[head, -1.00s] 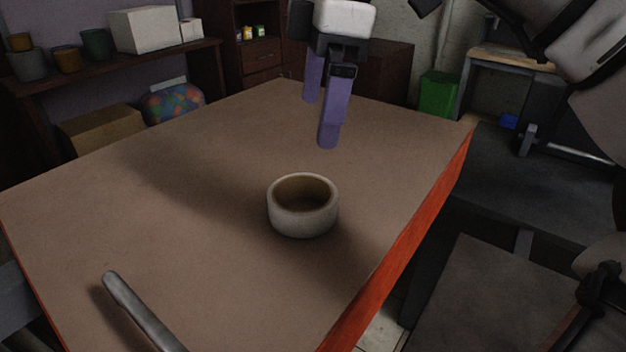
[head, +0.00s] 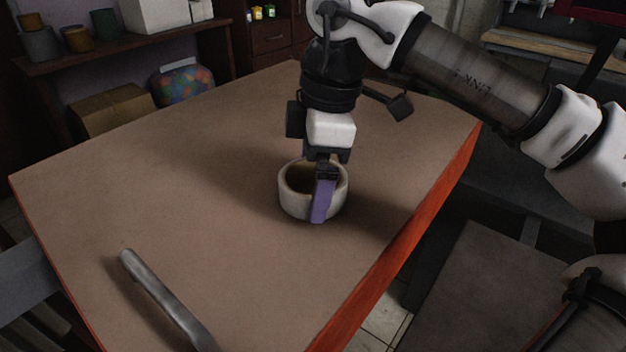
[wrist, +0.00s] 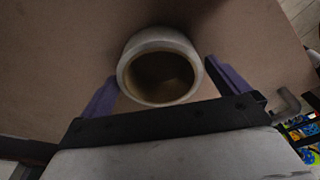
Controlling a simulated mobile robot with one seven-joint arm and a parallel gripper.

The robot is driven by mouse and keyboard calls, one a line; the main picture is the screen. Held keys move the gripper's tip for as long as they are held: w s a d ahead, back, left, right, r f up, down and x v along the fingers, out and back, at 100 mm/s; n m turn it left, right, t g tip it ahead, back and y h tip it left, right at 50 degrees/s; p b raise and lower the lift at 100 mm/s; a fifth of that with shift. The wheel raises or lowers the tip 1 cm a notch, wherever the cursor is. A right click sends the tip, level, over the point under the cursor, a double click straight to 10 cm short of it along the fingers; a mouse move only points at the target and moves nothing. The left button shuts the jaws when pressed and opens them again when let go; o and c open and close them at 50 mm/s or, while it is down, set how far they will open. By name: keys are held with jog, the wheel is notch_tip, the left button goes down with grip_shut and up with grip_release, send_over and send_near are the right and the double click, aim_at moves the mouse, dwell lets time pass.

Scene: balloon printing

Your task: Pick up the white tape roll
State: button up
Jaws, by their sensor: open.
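The white tape roll (head: 297,203) stands on the brown tabletop with its brown hollow core facing up. In the wrist view the tape roll (wrist: 160,40) lies ahead of the palm, between the two purple fingers. My gripper (head: 322,212) is at the roll in the head view, pointing down. One purple finger shows in front of the roll's near side; the other is hidden. In the wrist view my gripper (wrist: 162,85) is open, with one finger on each side of the roll. I cannot tell whether either finger touches it.
The brown table (head: 180,200) has a red edge (head: 400,240) on the right. A grey metal bar (head: 165,300) lies at the front left of the tabletop. A shelf with pots and boxes stands behind.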

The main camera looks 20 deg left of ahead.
jog(key=shift+f, duration=0.45)
jog(key=c, duration=0.9)
notch_tip(320, 180, up, 20)
jog(key=p, duration=0.3)
jog(key=shift+p, duration=0.3)
